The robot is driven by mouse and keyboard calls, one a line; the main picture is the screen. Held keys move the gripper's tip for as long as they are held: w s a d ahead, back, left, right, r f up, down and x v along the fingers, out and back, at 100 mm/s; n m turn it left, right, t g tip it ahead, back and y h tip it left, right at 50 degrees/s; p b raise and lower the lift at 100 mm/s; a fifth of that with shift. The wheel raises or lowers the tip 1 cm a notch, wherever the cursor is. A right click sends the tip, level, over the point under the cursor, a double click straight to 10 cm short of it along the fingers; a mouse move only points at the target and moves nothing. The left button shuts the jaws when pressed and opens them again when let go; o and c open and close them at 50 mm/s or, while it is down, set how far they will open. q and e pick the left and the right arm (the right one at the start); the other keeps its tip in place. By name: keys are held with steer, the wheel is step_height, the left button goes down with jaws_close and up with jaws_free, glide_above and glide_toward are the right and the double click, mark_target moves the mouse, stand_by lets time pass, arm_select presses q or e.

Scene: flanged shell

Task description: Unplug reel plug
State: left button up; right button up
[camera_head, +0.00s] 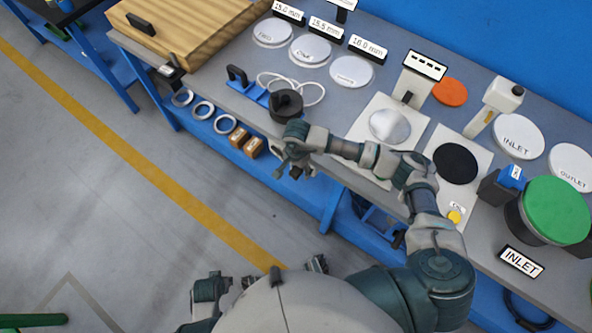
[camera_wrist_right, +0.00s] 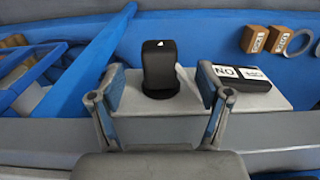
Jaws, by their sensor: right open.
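My right gripper (camera_head: 292,170) is at the bench's front edge in the head view, below the black reel (camera_head: 286,106). The reel sits on the bench with a white looped cord (camera_head: 305,88). In the right wrist view my right gripper (camera_wrist_right: 162,95) is open, its two fingers apart. A black plug-like block (camera_wrist_right: 160,66) with a small white mark stands upright on a grey plate (camera_wrist_right: 185,103), between the fingertips in the picture. I cannot tell whether the fingers touch it, or see the contact under it. In the head view my arm hides it.
A black-and-white NO sign (camera_wrist_right: 238,77) lies close beside the right finger. Wooden blocks (camera_head: 245,143) and metal rings (camera_head: 203,110) are on the lower blue shelf. A blue-based black handle (camera_head: 246,85) stands beside the reel. The floor in front is clear.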

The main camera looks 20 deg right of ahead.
mark_target(297, 170)
jaws_close()
steer(key=shift+r, duration=0.1)
steer(key=shift+r+p, duration=1.55)
steer(key=shift+r, duration=1.45)
